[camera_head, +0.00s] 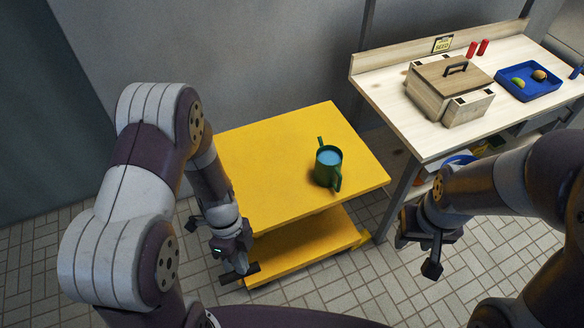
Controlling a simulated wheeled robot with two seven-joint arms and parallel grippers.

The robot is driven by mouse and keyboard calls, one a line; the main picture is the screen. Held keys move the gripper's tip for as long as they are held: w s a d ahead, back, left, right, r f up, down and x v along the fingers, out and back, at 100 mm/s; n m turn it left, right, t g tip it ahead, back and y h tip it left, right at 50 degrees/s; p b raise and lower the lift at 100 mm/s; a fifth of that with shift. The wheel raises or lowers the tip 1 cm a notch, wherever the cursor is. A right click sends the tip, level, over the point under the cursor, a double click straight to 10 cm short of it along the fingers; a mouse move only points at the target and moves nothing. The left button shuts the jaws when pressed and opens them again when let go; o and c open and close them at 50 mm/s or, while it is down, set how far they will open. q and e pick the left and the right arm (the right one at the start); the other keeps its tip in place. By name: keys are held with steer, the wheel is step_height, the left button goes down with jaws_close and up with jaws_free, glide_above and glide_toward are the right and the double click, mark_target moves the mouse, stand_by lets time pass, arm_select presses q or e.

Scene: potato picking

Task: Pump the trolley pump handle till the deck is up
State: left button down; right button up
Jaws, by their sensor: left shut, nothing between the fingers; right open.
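The yellow trolley stands at centre-left, with its flat deck (265,160) above a yellow base (305,252) and a visible gap between them. A green watering can (327,168) with blue inside stands upright on the deck. My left gripper (239,271) is shut and empty, low beside the trolley's near left corner. I cannot make out the pump handle clearly; my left arm covers part of that side. My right gripper (416,256) is open and empty, above the floor to the right of the trolley.
A wooden workbench (390,88) stands at the right, its top higher than the deck. Tiled floor (365,300) is clear in front.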

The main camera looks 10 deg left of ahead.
arm_select(q)
steer(key=shift+b+x, duration=0.35)
steer(key=shift+x, duration=0.45)
steer(key=shift+r, duration=0.1)
arm_select(e)
steer(key=shift+f, duration=0.65)
arm_select(q)
step_height(320, 180, down, 4)
steer(key=b, duration=0.4)
steer(key=shift+s, duration=0.15)
steer(key=shift+d, duration=0.1)
arm_select(e)
step_height(320, 180, down, 4)
